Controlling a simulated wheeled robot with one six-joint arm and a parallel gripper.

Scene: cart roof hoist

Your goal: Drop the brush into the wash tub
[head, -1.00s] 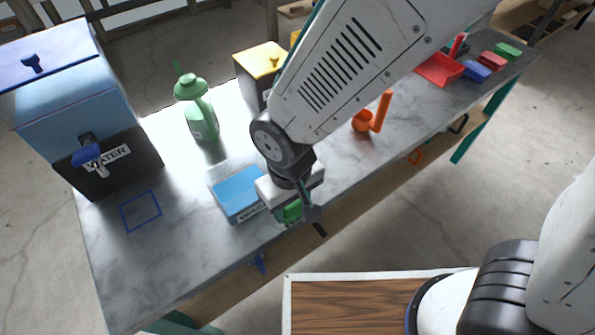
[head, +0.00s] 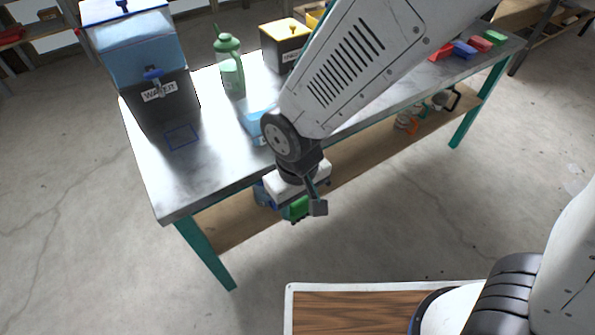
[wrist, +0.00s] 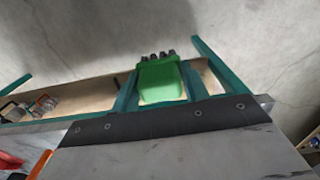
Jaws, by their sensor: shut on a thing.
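My gripper (head: 303,203) is shut on the green brush (head: 296,210), in front of and past the table's front edge in the head view. In the wrist view the brush (wrist: 160,80) sits between the two fingers, with its dark bristle tufts pointing away from the gripper. A shallow light-blue box (head: 255,124), possibly the wash tub, stands on the table near its front edge. My arm partly covers it, and its label cannot be read now. The brush is apart from it.
The metal table (head: 215,170) holds a water dispenser (head: 150,80), a green bottle (head: 230,75), a yellow-topped box (head: 286,45) and several coloured blocks at the far right. Mugs, one orange (head: 405,121), are at the lower shelf.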

